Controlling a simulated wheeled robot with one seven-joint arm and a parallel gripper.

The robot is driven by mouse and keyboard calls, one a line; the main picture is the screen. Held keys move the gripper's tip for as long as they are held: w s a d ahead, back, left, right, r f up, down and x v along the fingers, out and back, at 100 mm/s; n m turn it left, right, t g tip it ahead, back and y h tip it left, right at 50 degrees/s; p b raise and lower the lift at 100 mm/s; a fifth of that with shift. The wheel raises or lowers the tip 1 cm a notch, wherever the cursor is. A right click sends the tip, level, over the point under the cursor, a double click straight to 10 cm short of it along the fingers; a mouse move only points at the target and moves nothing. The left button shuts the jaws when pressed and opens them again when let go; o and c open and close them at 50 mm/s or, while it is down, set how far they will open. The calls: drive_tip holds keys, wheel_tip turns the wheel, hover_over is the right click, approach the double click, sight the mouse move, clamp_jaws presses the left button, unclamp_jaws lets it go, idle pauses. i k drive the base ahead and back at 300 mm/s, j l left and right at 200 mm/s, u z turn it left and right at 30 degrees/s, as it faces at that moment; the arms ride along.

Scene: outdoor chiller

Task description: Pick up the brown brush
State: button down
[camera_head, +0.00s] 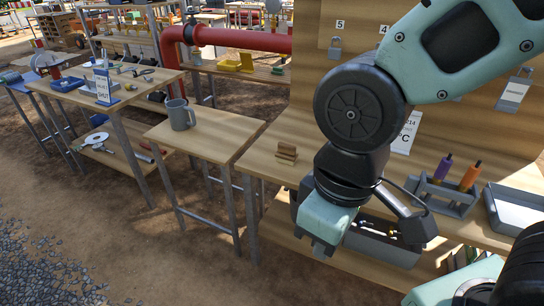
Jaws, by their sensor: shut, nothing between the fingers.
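A small brown, wooden-looking object (287,153) stands on the near wooden workbench (262,160), close to its left edge. It may be the brown brush, but it is too small here to tell for sure; I see no clear bristles. My gripper (321,250) points downward at the front of this workbench, below and to the right of the brown object and apart from it. Its fingers look closed with nothing held. My arm hides part of the bench top behind it.
A grey holder (445,195) with a purple and an orange tool sits to the right, beside a grey tray (515,210). A grey bin (380,240) is below the bench top.

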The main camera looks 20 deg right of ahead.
sight(287, 153)
drive_tip(key=z, duration=0.15)
drive_tip(key=u, duration=1.8)
drive_tip(key=z, duration=1.8)
drive_tip(key=i+j+z, duration=0.3)
drive_tip(key=i+j, duration=0.3)
drive_tip(key=i+j+z, duration=0.3)
drive_tip(key=i+j, duration=0.3)
drive_tip(key=j, duration=0.1)
